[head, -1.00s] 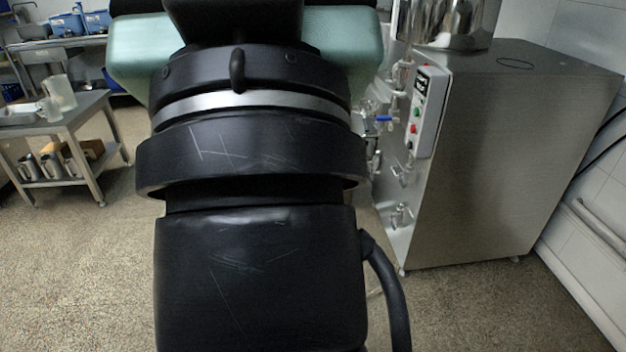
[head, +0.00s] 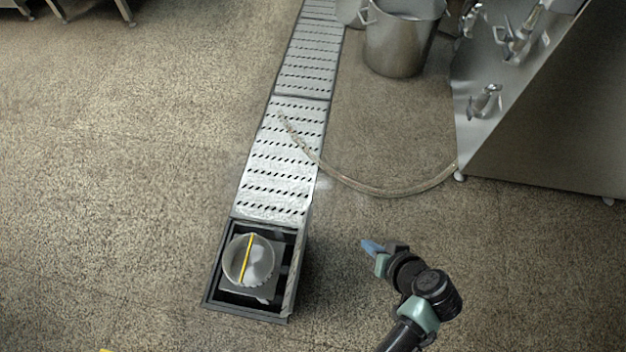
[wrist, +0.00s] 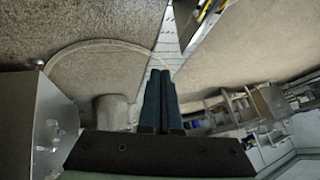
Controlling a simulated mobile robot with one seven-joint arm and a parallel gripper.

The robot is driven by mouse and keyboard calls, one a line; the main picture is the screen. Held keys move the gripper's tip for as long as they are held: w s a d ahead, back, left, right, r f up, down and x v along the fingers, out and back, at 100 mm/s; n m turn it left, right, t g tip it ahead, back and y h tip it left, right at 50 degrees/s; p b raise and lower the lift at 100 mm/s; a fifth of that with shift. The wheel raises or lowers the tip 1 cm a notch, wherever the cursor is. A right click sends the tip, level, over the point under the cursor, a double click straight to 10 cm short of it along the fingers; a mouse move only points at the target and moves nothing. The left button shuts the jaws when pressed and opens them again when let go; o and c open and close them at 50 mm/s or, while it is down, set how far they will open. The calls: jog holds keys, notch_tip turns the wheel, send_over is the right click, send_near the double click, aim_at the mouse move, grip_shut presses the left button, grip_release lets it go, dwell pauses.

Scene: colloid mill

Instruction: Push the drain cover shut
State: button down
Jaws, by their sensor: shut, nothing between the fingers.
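The drain pit (head: 212,290) is an open, dark-framed square at the near end of the floor channel. A round strainer basket (head: 238,268) with a yellow bar sits inside it. The drain cover (head: 297,262) appears as a thin, steep plate along the pit's right side, raised and seen nearly edge-on. My gripper (head: 370,247) is shut and empty, to the right of the pit and cover and apart from them. In the wrist view, my gripper's dark blue fingers (wrist: 159,80) lie together, with the pit and raised cover partly visible at the top edge.
Perforated channel plates (head: 280,165) run away from the pit. A clear hose (head: 385,192) curves from the plates to the steel machine (head: 560,130) at right. A steel pot (head: 400,40) stands behind. The floor left of the pit is clear.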

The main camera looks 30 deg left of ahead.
jog(key=s+a+f+g+y+b, duration=0.1)
jog(key=s+a+f+g, duration=0.1)
jog(key=s+f, duration=0.45)
jog(key=w+a+f+b, duration=0.1)
jog(key=a+f+b, duration=0.5)
jog(key=a, duration=0.3)
jog(key=shift+w+a+f, duration=0.3)
jog(key=shift+f, duration=0.4)
